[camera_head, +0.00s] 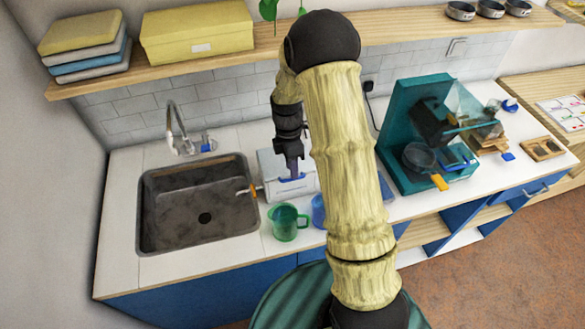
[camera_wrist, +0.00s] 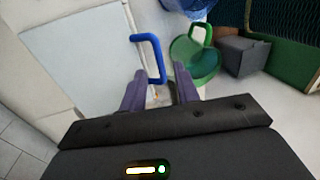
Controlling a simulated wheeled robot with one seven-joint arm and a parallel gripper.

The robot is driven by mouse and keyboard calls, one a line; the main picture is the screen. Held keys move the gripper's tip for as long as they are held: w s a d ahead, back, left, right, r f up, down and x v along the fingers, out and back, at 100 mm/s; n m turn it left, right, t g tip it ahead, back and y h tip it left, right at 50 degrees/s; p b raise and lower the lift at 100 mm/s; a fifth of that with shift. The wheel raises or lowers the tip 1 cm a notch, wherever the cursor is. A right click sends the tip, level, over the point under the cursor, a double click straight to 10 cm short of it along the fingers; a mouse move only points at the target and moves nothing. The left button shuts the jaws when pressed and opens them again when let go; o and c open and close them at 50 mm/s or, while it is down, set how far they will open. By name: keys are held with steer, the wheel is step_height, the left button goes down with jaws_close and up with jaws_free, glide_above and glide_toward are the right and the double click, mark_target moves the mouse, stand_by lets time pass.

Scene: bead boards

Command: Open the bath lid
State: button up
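The bath is a white box (camera_head: 270,168) on the counter, just right of the sink, partly hidden behind my arm. Its lid is a pale flat panel (camera_wrist: 75,60) in the wrist view and appears to lie shut. A blue U-shaped handle (camera_wrist: 158,58) stands on the lid's edge; it also shows in the head view (camera_head: 292,179). My gripper (camera_wrist: 160,72) points down at the handle. Its two purple fingers are apart, with the handle's near end between or just above them. I cannot tell whether they touch it. My gripper is also in the head view (camera_head: 291,172).
A green mug (camera_head: 286,224) stands in front of the bath, close to my right finger in the wrist view (camera_wrist: 193,62). A blue cup (camera_head: 318,210) is beside it. The dark sink (camera_head: 200,205) lies left. A teal stand (camera_head: 398,120) is at right. A shelf (camera_head: 215,62) runs above.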

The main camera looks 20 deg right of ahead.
steer(key=x, duration=0.2)
steer(key=shift+f, duration=0.25)
jaws_close()
steer(key=shift+d+r+p, duration=0.1)
steer(key=shift+r+p, duration=0.1)
steer(key=shift+p, duration=0.1)
